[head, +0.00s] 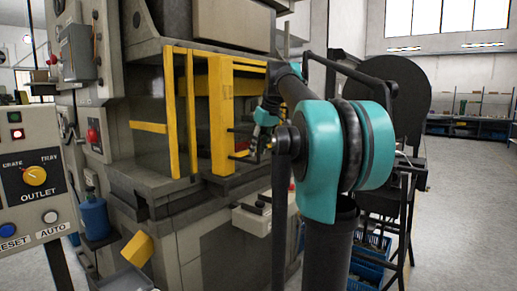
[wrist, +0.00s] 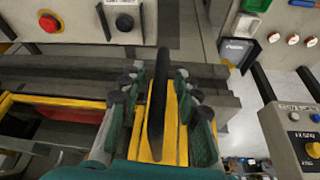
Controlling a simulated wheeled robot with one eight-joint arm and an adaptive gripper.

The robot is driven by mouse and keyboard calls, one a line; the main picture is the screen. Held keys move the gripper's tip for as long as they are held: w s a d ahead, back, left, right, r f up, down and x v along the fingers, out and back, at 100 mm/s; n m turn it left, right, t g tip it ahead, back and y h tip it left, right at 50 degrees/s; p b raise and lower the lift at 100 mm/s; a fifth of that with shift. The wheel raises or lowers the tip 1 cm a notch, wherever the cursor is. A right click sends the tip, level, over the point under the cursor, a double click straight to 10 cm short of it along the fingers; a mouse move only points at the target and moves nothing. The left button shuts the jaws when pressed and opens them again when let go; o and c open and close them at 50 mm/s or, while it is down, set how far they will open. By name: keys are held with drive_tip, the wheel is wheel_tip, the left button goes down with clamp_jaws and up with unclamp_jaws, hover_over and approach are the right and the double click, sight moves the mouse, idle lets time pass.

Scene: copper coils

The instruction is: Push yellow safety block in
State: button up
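The press has a thick upright yellow post (head: 221,112), which I take to be the safety block. It stands in the press opening, beside thinner yellow bars. My gripper (head: 264,120) is just right of the post in the head view, small and partly hidden by my arm. In the wrist view, the teal fingers of my gripper (wrist: 168,98) stand apart on both sides of a yellow piece (wrist: 170,125) with a dark bar (wrist: 158,105) along it. I see no clear contact between the fingers and the bar. The far side of the yellow piece is hidden.
An outlet panel (head: 35,180) with a yellow knob stands at the left. A tilted yellow block (head: 137,248) sits low by the press base, near a blue bottle (head: 94,217). A dark reel (head: 400,98) stands behind my arm. Open floor (head: 463,205) lies at the right.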

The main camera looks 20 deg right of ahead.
sight(216, 140)
clamp_jaws()
drive_tip(key=w+a, duration=0.4)
drive_tip(key=w, duration=0.2)
drive_tip(key=w+a, duration=0.5)
drive_tip(key=w, duration=0.1)
drive_tip(key=w+a, duration=0.4)
drive_tip(key=w, duration=0.2)
drive_tip(key=shift+a, duration=0.15)
unclamp_jaws()
drive_tip(key=shift+w+a, duration=0.1)
drive_tip(key=shift+a, duration=0.05)
drive_tip(key=shift+o, duration=0.7)
